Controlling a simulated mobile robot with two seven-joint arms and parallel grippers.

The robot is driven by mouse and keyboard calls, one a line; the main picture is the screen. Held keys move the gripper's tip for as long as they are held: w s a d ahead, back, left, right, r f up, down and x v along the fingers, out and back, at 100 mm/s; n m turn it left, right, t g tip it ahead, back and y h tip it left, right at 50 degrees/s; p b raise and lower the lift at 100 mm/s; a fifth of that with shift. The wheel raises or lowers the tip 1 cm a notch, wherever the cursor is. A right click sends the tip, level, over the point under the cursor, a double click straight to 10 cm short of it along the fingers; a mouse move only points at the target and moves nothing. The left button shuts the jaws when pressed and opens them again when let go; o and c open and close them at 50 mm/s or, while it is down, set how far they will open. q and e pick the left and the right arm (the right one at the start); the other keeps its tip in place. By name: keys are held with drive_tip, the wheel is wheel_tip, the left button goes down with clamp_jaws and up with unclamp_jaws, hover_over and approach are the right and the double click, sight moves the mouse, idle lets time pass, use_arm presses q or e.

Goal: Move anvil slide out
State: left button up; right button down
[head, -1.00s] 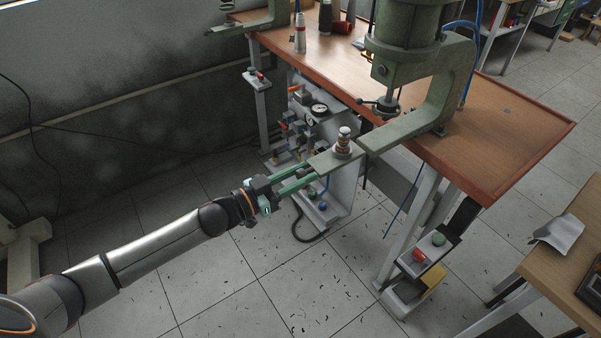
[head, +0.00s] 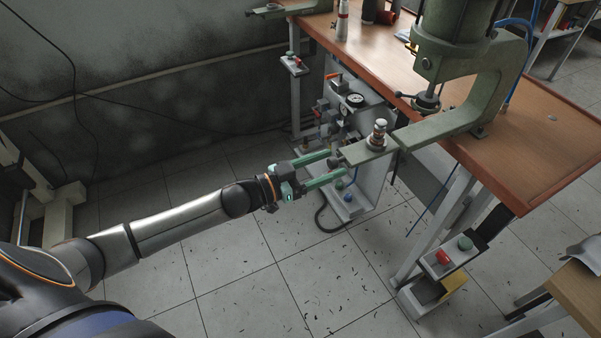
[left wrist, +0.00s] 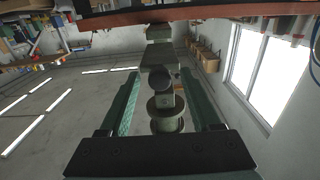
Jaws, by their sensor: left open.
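The anvil slide (head: 368,152) is a flat green bar sticking out to the left from the lower arm of the green press (head: 460,70). A round stepped metal anvil (head: 379,134) stands upright on it. My left gripper (head: 336,165) is open at the slide's outer end, its two green fingers on either side of a small knob (head: 334,161). In the left wrist view the fingers flank a dark round knob (left wrist: 162,80), and the slide (left wrist: 158,55) runs away behind it. I cannot tell whether the fingers touch anything. My right gripper is out of view.
The press stands on a brown-topped table (head: 555,130). A button box (head: 450,255) sits by the table leg.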

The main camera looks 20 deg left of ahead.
use_arm(q)
drive_tip(key=v, duration=1.1)
drive_tip(key=shift+b, duration=0.3)
drive_tip(key=shift+f, duration=0.1)
drive_tip(key=s+d+f+n+g+y, duration=0.2)
drive_tip(key=s+d+f+y, duration=0.1)
drive_tip(key=s+f, duration=0.4)
drive_tip(key=s+d+f+n+g+y, duration=0.3)
drive_tip(key=s+f+y, duration=0.2)
drive_tip(key=f, duration=0.9)
drive_tip(key=s, duration=0.3)
drive_tip(key=shift+s+d+n+y, duration=0.2)
drive_tip(key=shift+d+n+y, duration=0.1)
drive_tip(key=shift+d+y, duration=0.1)
